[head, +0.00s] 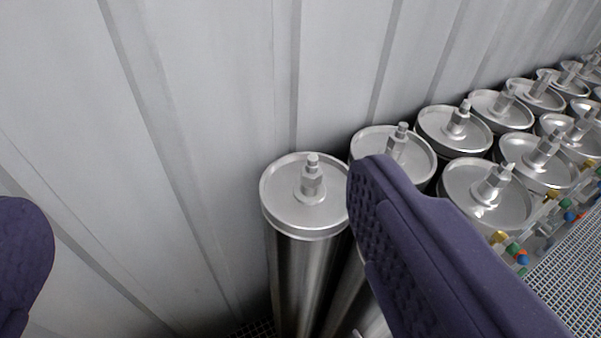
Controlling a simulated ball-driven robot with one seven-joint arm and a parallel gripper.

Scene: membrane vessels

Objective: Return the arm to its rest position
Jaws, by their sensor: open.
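My gripper (198,215) shows as two purple, textured fingers, one at the left edge and one right of centre, set wide apart. The nearest vessel (305,200) is an upright metal cylinder with a round cap and a hex fitting on top. It shows just left of the right finger; I cannot tell whether they touch.
A corrugated grey wall (200,90) fills the left and back. Several more capped vessels (455,130) run in rows to the upper right. Small coloured fittings (515,250) and a metal grating (575,275) lie at the right. The space before the wall at left looks clear.

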